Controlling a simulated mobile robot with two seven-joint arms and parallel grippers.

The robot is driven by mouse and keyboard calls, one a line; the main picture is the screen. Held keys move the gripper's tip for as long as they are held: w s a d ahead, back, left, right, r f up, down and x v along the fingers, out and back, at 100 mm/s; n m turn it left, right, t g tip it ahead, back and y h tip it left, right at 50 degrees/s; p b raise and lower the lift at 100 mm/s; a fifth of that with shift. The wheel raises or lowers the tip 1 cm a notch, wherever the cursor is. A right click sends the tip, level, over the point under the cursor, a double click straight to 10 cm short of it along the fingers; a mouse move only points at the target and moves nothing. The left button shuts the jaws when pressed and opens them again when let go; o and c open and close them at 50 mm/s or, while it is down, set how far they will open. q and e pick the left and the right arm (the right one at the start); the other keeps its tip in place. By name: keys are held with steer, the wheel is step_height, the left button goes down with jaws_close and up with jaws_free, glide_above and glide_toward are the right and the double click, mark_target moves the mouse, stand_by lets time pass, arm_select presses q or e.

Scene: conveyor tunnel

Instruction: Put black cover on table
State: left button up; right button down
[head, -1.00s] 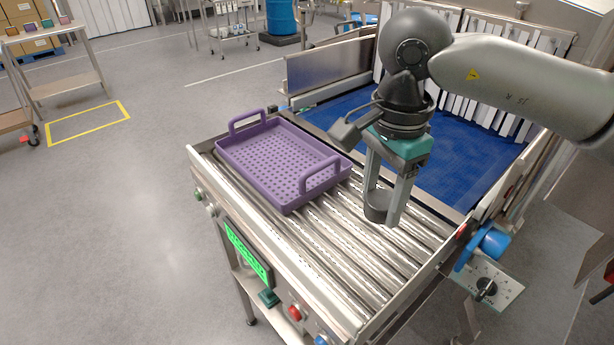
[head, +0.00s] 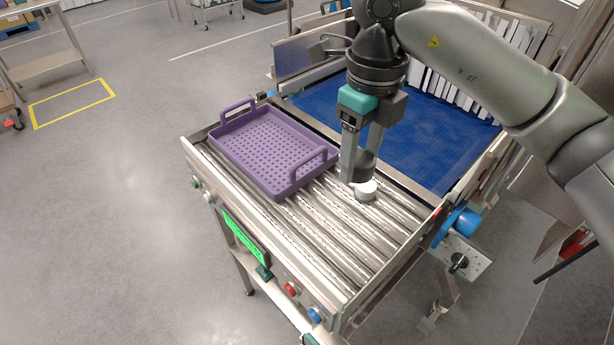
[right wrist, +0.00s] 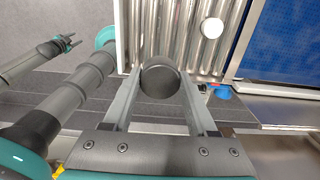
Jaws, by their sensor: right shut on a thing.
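My right gripper (head: 358,168) is shut on a round black cover (head: 365,163), above the conveyor rollers. In the right wrist view the black cover (right wrist: 160,80) sits between the two fingers (right wrist: 158,92). A small white round thing (head: 366,189) is on the rollers just below the gripper and shows as a white disc (right wrist: 212,28) in the right wrist view. A steel table (head: 48,65) stands far off at the upper left. My left gripper (right wrist: 66,43) shows small at the left of the right wrist view, its fingers apart; it looks empty.
A purple perforated tray (head: 218,152) lies on the left of the roller conveyor (head: 345,240). A blue belt (head: 425,130) with hanging strips lies behind. A blue knob (head: 461,222) is at the right edge. The floor to the left is open, with a yellow marked rectangle (head: 75,103).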

mark_target(345, 242)
step_height(345, 242, down, 20)
steer(key=shift+r, duration=0.1)
stand_by(0.5)
steer(key=shift+f, duration=0.25)
steer(key=shift+c, duration=1)
jaws_free()
steer(key=shift+r, duration=0.15)
step_height(345, 242, up, 12)
steer(key=b, duration=0.1)
steer(key=shift+r, duration=0.1)
